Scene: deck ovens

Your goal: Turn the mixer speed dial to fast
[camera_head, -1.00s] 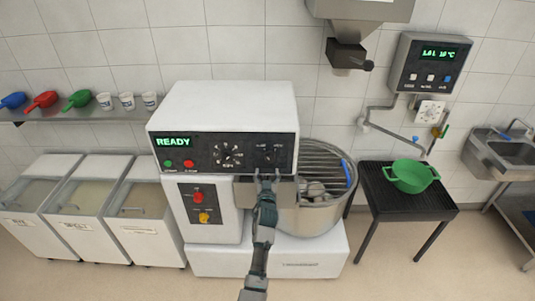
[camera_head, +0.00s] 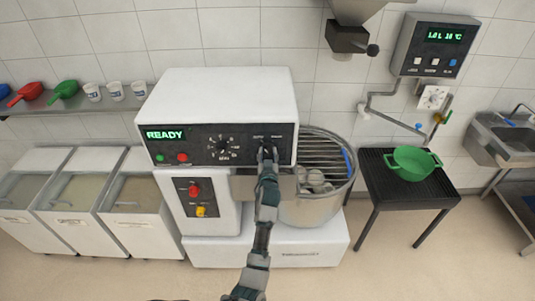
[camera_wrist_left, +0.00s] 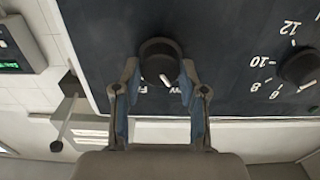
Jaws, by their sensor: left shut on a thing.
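The mixer (camera_head: 215,95) is a white machine with a dark control panel and a green READY display. Its speed dial (camera_wrist_left: 160,55) is a dark round knob with a white pointer mark. The mark leans to the lower right in the left wrist view, towards a label ending in "ow"; the label at lower left starts with "F". The fingers partly cover both labels. My left gripper (camera_head: 267,156) covers most of this dial in the head view. In the left wrist view the gripper (camera_wrist_left: 159,70) has one finger on each side of the dial, closed on it. My right gripper is not seen.
A numbered timer dial (camera_head: 223,147) sits left of the speed dial. Red (camera_head: 194,190) and yellow (camera_head: 201,211) knobs are on the panel below. The steel bowl (camera_head: 312,207) with its wire guard stands to the right, near a green pot (camera_head: 413,162) on a dark table.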

